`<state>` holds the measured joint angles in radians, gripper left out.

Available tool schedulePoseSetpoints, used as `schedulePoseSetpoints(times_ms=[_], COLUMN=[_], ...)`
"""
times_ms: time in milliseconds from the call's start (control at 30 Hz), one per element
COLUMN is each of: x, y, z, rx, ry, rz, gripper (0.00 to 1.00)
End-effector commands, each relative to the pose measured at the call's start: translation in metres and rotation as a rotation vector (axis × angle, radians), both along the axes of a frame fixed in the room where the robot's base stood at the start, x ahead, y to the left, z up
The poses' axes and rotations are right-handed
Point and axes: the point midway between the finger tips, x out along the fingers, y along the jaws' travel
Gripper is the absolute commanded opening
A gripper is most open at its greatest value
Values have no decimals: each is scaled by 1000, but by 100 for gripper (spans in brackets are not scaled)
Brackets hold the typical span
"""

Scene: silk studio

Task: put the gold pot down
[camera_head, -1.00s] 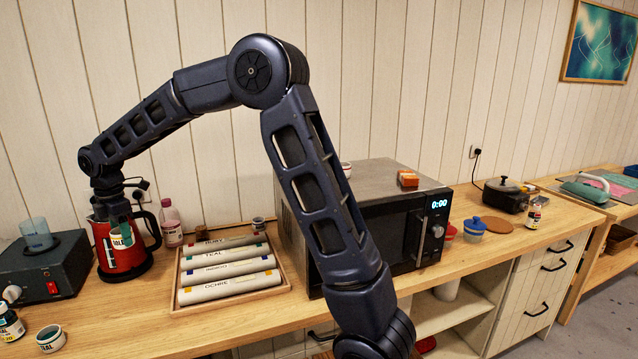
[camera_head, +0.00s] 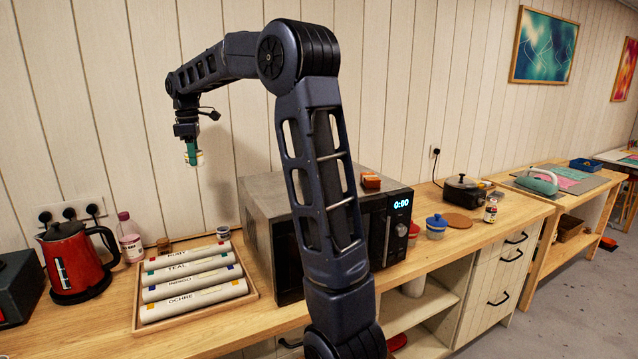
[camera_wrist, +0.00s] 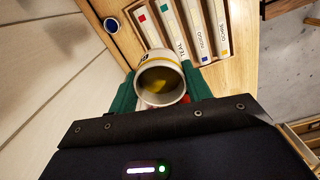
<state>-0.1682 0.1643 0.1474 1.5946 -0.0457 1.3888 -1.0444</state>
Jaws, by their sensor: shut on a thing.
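My gripper (camera_head: 189,148), with teal fingers, is shut on a small white pot (camera_head: 195,159) high above the counter, in front of the plank wall. In the wrist view the pot (camera_wrist: 160,56) sits between the two teal fingers, its open mouth toward the camera. Yellow-gold colour shows inside it, and part of a dark label shows on its side. The label cannot be read. The pot touches nothing but the fingers.
Below are a wooden tray (camera_head: 252,295) of labelled rolls and a small blue-topped pot (camera_head: 223,233). A red kettle (camera_head: 70,262) and a bottle (camera_head: 129,240) stand left; a microwave (camera_head: 398,225) stands right. Bare wooden counter (camera_head: 105,315) lies between kettle and tray.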

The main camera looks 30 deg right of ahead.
Motion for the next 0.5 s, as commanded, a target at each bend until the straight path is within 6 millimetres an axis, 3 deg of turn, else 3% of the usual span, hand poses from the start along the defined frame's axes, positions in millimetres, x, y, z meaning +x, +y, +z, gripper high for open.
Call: schedulePoseSetpoints(times_ms=[100, 500], x=[1, -27], y=[-51, -197], z=[24, 95], rx=[2, 14], ry=[-4, -4], rz=[-112, -457], gripper=[25, 25])
